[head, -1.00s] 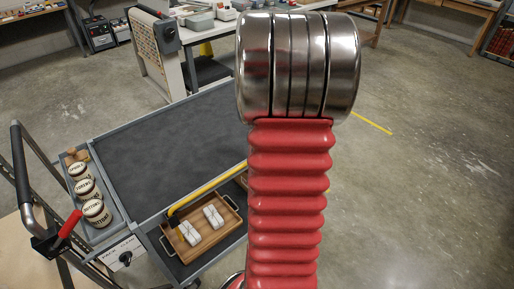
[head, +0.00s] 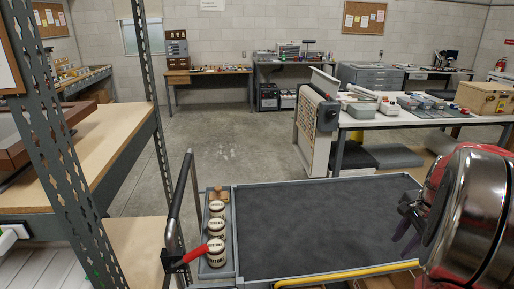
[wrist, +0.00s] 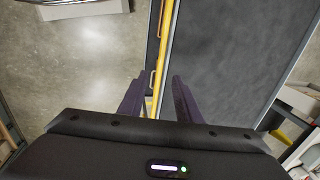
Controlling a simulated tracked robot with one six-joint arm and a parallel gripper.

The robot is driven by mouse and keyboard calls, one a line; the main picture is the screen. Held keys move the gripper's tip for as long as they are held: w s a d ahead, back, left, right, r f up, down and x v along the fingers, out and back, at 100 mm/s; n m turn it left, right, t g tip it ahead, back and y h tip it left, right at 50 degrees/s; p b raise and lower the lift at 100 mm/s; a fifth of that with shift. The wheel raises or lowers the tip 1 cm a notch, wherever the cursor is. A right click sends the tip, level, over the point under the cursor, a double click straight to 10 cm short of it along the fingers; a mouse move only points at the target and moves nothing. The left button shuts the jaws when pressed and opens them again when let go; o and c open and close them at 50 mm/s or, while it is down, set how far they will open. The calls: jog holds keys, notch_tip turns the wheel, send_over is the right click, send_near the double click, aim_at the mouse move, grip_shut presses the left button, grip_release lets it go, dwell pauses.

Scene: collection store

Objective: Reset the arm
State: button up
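My red and chrome arm (head: 478,225) fills the right edge of the head view. My gripper (wrist: 157,88) shows in the wrist view with its two dark fingers apart and nothing held between them. It points down over the yellow rail (wrist: 168,45) at the edge of the cart's dark top (wrist: 225,60). In the head view the dark fingers (head: 408,212) show small, beside the arm, over the right end of the cart top.
The cart (head: 320,225) stands in front, with several labelled jars (head: 217,228) in a side tray. A black handle with a red lever (head: 200,250) is beside it. A metal shelf (head: 65,150) stands close at left. A white worktable (head: 400,121) is behind.

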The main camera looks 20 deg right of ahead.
jog(key=s+a+r+n+t, duration=0.1)
jog(key=a+n, duration=0.5)
jog(key=a, duration=0.7)
jog(key=s+a+r+n+t, duration=0.1)
jog(key=a+r+n, duration=0.3)
jog(key=a, duration=0.9)
jog(key=s+a+r+n+t, duration=0.1)
jog(key=s+a+r+n, duration=0.1)
jog(key=a+n, duration=0.8)
jog(key=a+r, duration=0.1)
jog(key=a, duration=0.3)
jog(key=shift+s, duration=0.25)
jog(key=shift+a, duration=0.1)
